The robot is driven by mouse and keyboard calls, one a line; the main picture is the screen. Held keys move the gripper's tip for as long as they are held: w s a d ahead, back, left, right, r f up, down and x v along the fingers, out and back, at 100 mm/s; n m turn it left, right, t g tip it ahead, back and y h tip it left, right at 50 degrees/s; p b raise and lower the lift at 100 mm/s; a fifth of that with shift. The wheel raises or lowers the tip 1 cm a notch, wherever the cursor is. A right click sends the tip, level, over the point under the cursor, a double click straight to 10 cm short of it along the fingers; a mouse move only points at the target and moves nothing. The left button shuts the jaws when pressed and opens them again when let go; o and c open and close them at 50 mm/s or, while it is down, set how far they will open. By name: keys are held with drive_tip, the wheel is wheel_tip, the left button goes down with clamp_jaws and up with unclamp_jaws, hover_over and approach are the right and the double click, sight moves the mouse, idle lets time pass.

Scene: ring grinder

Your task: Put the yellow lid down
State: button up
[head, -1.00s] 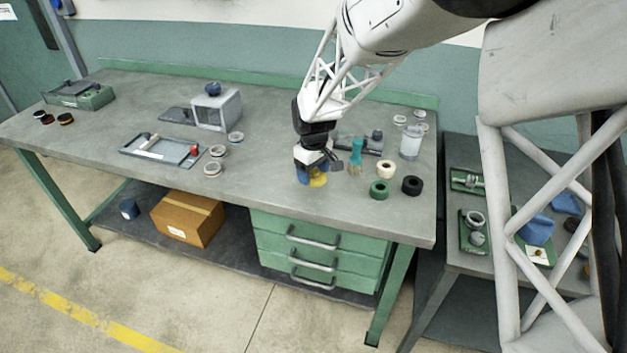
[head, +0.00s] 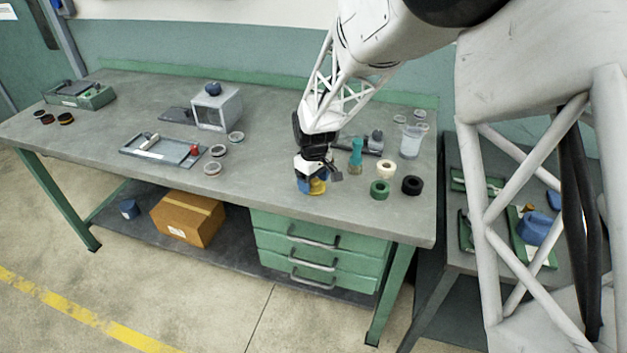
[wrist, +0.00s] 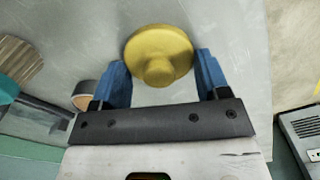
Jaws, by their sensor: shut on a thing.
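The yellow lid (head: 318,187) is a round disc with a raised knob in its middle. My gripper (wrist: 163,62) has its two blue fingers on opposite sides of the lid, which also shows in the wrist view (wrist: 158,48), with the knob facing the camera. The gripper is shut on the lid's rim. In the head view the lid is at or just over the grey bench top (head: 262,180), near its front edge. I cannot tell whether it touches the bench. The gripper's fingers partly hide the lid in the head view.
A green ring (head: 380,188), a cream ring (head: 386,169) and a black ring (head: 412,185) lie to the right. A teal-handled brush (head: 356,156) stands behind. A grey tray (head: 135,156) lies to the left. The bench between tray and gripper has clear room.

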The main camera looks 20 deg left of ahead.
drive_tip(key=shift+f, duration=0.1)
drive_tip(key=o, duration=0.9)
wheel_tip(320, 180, up, 12)
idle(0.5)
idle(0.6)
drive_tip(key=shift+d, duration=0.1)
